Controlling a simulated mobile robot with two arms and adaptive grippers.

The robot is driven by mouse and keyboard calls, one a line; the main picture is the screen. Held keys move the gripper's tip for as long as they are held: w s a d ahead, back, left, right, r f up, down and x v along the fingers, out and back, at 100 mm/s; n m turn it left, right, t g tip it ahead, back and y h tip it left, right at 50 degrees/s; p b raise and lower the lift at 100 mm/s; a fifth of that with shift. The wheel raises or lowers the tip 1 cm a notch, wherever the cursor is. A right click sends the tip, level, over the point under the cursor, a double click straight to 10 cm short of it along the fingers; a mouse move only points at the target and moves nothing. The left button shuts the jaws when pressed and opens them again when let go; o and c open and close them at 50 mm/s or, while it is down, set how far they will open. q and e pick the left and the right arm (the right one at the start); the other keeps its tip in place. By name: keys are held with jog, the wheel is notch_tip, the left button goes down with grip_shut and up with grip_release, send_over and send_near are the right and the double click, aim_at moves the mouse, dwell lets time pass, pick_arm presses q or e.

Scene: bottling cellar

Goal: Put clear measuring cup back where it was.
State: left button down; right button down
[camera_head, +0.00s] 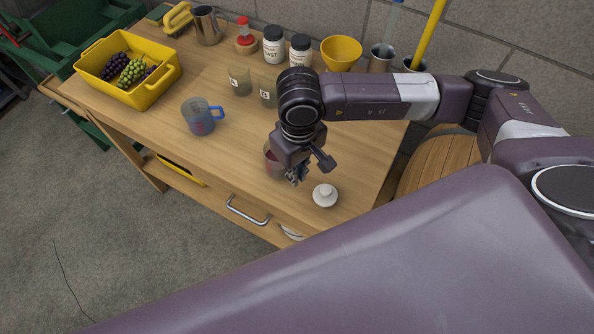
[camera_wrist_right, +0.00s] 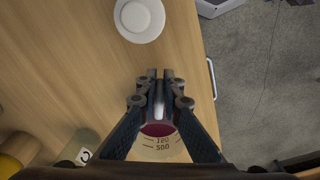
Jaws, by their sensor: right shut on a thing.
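My right gripper (camera_head: 295,175) is over the front right part of the wooden table and shut on a clear cup (camera_head: 271,160) with dark red contents. The gripper hides much of this cup in the head view. A clear measuring jug (camera_head: 197,118) with red marks and a blue handle stands at the table's middle left. My left gripper is not in view.
A white round lidded piece (camera_head: 325,195) lies just right of my gripper; it also shows in the wrist view (camera_wrist_right: 140,17). The table's front middle is clear.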

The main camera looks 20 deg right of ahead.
jog(key=shift+f, duration=0.3)
jog(key=c, duration=2.1)
grip_release()
jog(key=shift+r, duration=0.1)
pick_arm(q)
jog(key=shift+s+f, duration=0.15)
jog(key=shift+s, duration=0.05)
